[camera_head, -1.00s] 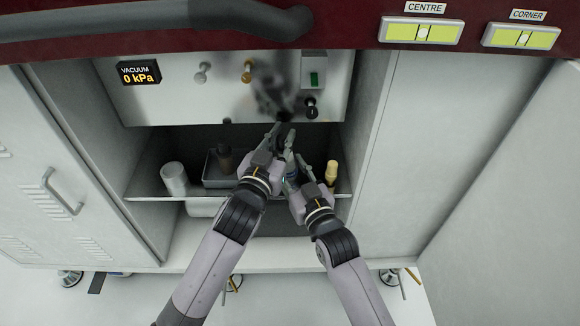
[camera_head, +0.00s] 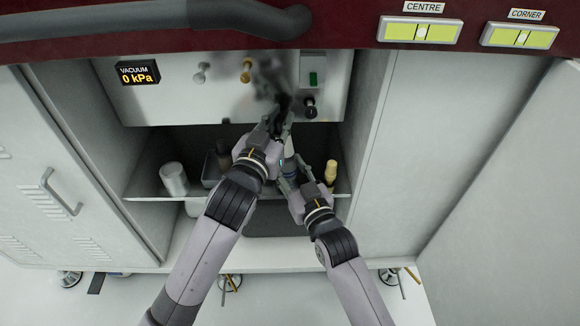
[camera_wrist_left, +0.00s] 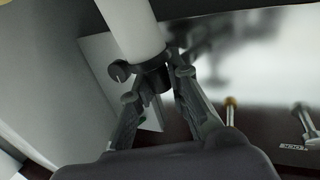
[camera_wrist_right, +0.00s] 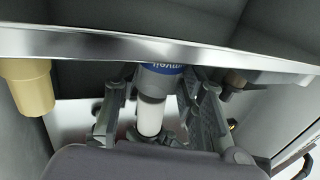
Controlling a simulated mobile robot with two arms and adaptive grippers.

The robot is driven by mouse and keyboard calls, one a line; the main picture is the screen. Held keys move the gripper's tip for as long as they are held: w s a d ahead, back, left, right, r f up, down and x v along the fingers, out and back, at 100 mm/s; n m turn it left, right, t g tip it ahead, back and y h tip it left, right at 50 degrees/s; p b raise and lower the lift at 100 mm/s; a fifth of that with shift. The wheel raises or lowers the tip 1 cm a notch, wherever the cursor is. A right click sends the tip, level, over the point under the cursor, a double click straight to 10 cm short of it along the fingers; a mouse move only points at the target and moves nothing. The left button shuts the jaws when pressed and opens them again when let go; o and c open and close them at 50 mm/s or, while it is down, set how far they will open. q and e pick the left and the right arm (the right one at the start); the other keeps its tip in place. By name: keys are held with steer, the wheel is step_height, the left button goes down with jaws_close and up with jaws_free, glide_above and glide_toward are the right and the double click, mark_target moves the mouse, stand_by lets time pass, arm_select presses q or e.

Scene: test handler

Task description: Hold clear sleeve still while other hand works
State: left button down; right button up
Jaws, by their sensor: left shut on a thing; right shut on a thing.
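My left gripper (camera_head: 278,118) is raised before the grey panel. In the left wrist view its fingers are shut on a dark collar (camera_wrist_left: 150,76) with a side knob, at the end of a white tube (camera_wrist_left: 133,30). My right gripper (camera_head: 292,168) is lower, just under the left one. In the right wrist view its fingers are shut around a cylinder (camera_wrist_right: 163,80) with a grey end, a blue lettered band and a white section (camera_wrist_right: 150,119). This may be the sleeve's assembly; I cannot make out a clear wall. The fingers hide part of it.
The grey panel (camera_head: 165,105) carries a vacuum display (camera_head: 138,73) reading 0 kPa and several knobs. Cabinet walls close in both sides.

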steer(key=o, duration=1.2)
steer(key=v, duration=1.2)
steer(key=shift+f, duration=0.1)
